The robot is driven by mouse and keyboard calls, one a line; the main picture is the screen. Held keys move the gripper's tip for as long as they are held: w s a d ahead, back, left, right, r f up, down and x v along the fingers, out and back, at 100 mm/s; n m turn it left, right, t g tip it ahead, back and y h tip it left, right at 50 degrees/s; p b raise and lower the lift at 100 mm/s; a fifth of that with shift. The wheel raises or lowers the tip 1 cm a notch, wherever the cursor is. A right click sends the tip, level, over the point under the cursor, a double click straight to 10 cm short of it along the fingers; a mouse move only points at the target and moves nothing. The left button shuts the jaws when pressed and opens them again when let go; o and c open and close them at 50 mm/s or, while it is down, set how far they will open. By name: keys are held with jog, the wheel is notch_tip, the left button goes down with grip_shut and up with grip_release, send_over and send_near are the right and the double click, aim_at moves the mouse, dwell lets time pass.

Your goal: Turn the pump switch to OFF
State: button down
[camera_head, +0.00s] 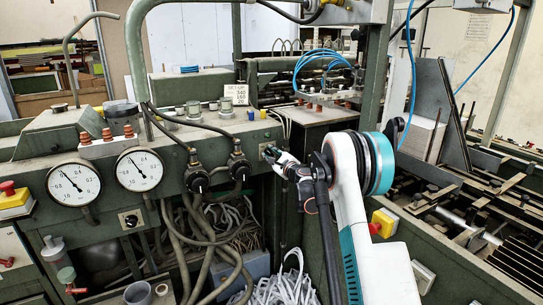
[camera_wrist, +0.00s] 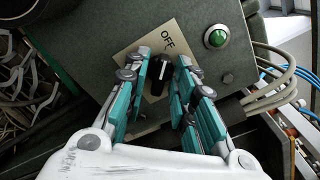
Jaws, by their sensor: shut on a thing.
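The pump switch (camera_wrist: 159,76) is a black rotary knob with a white line, on a beige plate (camera_wrist: 130,56) marked OFF. The plate sits on a green-grey machine panel. The white line runs roughly up the picture, toward the OFF lettering. My gripper (camera_wrist: 163,82) has its teal-padded fingers on either side of the knob and is shut on it. In the head view my gripper (camera_head: 273,156) is at the right end of the panel and largely hides the switch. Any other marking on the plate is hidden by the fingers.
A round green button (camera_wrist: 216,37) sits on the panel right of the switch, and pale cables (camera_wrist: 275,88) run past the panel's edge. In the head view, two white gauges (camera_head: 139,169) and black hose fittings (camera_head: 197,180) are left of my gripper.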

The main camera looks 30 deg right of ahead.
jog(key=shift+f, duration=0.1)
jog(key=c, duration=1.7)
grip_release()
jog(key=shift+s, duration=0.1)
jog(key=s, duration=1.2)
jog(key=shift+d, duration=0.2)
jog(key=shift+w, duration=0.1)
